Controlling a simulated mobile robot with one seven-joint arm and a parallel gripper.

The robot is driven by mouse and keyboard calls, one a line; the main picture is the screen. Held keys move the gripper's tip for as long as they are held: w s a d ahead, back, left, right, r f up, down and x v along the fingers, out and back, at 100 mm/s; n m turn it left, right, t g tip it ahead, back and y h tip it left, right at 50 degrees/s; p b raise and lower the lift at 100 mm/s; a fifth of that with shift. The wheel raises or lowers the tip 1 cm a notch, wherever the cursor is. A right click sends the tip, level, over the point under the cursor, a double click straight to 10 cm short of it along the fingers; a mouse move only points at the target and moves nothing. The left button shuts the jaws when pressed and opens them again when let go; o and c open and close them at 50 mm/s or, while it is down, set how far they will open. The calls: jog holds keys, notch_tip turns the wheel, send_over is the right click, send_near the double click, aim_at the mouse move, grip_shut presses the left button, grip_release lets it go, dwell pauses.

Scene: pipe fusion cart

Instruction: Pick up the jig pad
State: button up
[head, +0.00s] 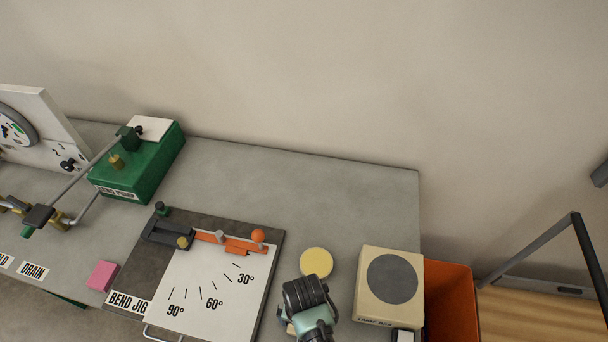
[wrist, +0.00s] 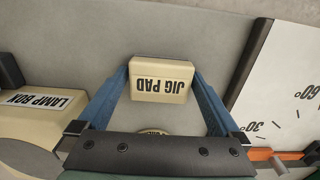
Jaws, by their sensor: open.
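The jig pad (wrist: 160,72) is a small cream block with a black JIG PAD label, upside down in the wrist view. It lies on the grey bench top. My gripper (wrist: 161,80) is open, with one blue finger on each side of the pad. Whether the fingers touch it I cannot tell. In the head view my gripper (head: 308,298) is seen from above near the bottom edge and hides most of the pad; only a small cream patch shows at its left.
The cream lamp box (wrist: 40,108) stands close on one side, also in the head view (head: 374,312). The white bend jig board (head: 215,290) is on the other side. A yellow disc (head: 316,262) lies just behind my gripper. An orange bin (head: 450,300) is beyond the lamp box.

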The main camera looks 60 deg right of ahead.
jog(key=shift+c, duration=0.2)
jog(key=c, duration=1)
notch_tip(320, 180, up, 10)
jog(key=shift+r+b, duration=0.1)
jog(key=shift+b, duration=0.35)
jog(key=shift+c, duration=0.2)
jog(key=o, duration=0.7)
jog(key=shift+c, duration=0.2)
jog(key=c, duration=0.5)
